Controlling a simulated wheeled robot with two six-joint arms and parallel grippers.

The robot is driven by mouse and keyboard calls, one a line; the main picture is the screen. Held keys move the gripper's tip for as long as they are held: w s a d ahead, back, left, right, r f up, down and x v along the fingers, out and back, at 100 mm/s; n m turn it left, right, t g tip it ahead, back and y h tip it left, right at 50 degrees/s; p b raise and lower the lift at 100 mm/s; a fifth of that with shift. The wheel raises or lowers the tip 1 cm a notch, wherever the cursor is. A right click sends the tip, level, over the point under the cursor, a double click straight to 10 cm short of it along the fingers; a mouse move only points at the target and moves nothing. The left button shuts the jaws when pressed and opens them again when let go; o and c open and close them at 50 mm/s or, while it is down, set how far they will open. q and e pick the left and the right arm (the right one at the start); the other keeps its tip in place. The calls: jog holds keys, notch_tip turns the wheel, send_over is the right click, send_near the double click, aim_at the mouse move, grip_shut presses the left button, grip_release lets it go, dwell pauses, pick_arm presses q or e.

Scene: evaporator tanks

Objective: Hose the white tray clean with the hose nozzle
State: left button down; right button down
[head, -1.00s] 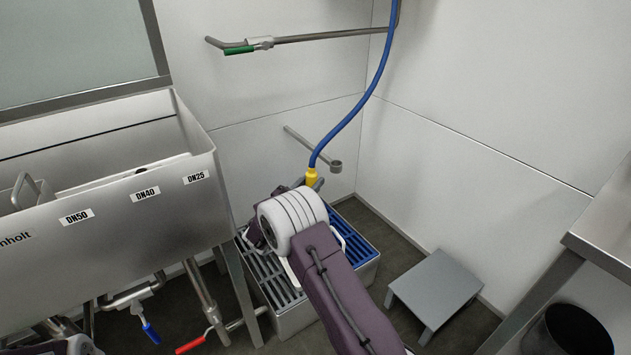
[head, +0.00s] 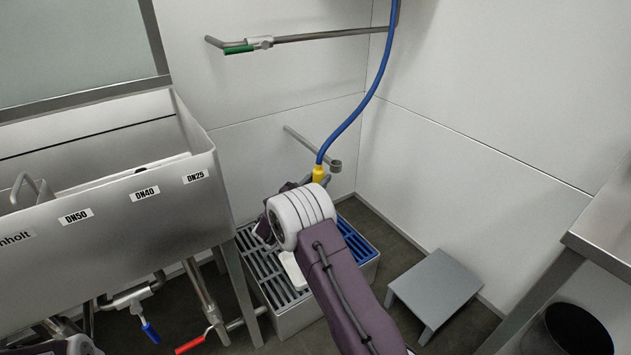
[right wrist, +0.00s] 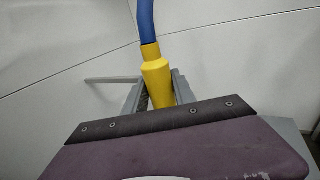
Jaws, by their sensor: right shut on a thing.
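The yellow hose nozzle (head: 318,173) hangs at the end of the blue hose (head: 352,120), above the grated basin. In the right wrist view, my right gripper (right wrist: 160,92) is shut on the nozzle (right wrist: 157,76), with one grey finger on each side of it. In the head view, my right forearm and wrist hide most of this gripper. The white tray (head: 292,271) lies on the grating; my right arm covers much of it, and any dirt on it cannot be made out. My left gripper is not in view.
The grated basin (head: 296,320) has grey bars at left and blue bars at right. A steel tank (head: 110,195) stands at left, with red-handled and blue-handled valves below. A grey step stool (head: 435,287) is at right. A wall pipe (head: 310,147) ends near the hose.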

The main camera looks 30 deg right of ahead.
jog(key=shift+a, duration=0.15)
jog(key=a, duration=0.2)
jog(key=shift+s+a, duration=0.1)
jog(key=shift+a, duration=0.25)
jog(key=shift+d, duration=1.5)
jog(key=shift+a, duration=0.15)
